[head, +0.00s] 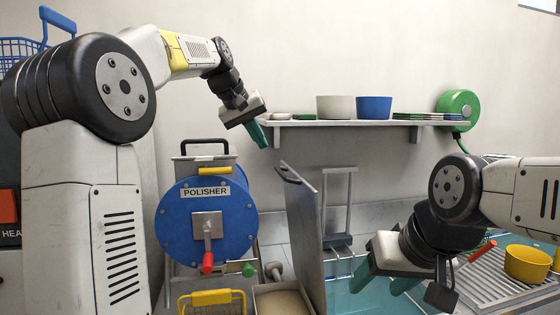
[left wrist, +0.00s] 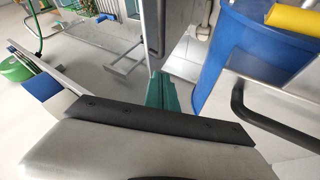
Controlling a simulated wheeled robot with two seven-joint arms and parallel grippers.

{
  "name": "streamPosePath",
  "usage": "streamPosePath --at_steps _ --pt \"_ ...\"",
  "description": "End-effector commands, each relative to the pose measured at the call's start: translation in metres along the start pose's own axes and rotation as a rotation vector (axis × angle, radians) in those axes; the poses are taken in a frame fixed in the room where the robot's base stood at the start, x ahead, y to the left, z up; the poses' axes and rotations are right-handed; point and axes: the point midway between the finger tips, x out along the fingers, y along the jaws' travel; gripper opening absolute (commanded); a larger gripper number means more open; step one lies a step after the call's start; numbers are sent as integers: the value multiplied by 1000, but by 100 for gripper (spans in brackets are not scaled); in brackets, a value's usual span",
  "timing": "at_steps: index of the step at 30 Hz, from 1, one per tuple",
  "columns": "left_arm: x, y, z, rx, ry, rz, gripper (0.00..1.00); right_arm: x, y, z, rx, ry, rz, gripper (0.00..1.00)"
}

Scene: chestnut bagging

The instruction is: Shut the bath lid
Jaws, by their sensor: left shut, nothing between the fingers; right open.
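The bath lid (head: 303,225) is a grey metal panel standing upright, tilted slightly, at the left side of the bath (head: 345,296). A dark handle runs along its top edge. The bath is uncovered and shows teal water. My left gripper (head: 262,136) is shut and empty, above and left of the lid's top edge, apart from it. Its teal fingers show in the left wrist view (left wrist: 163,92), with a grey panel that looks like the lid (left wrist: 154,30) beyond them. My right gripper (head: 384,282) is open and empty over the bath.
The blue polisher drum (head: 190,235) stands left of the lid. A shelf (head: 335,123) with bowls is on the wall behind, beside a green reel (head: 458,103). A yellow bowl (head: 527,262) sits on the ribbed surface at right. A bin (head: 282,300) lies left of the lid.

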Motion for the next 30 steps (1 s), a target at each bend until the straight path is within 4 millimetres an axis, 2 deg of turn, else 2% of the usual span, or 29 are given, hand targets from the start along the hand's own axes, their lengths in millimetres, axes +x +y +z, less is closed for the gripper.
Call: streamPosePath --at_steps 3,8,18,21,25,30 --pt "6 3 -12 -9 -2 11 0 0 0 0 0 0 0 59" --pt "20 4 -13 -11 -4 13 0 0 0 0 0 0 0 59" --pt "80 5 -12 -11 -5 12 0 0 0 0 0 0 0 59" --pt "93 5 -12 -10 -3 13 0 0 0 0 0 0 0 59" --pt "103 5 -12 -11 -3 12 0 0 0 0 0 0 0 59" --pt "106 5 -13 -11 -1 13 0 0 0 0 0 0 0 59"
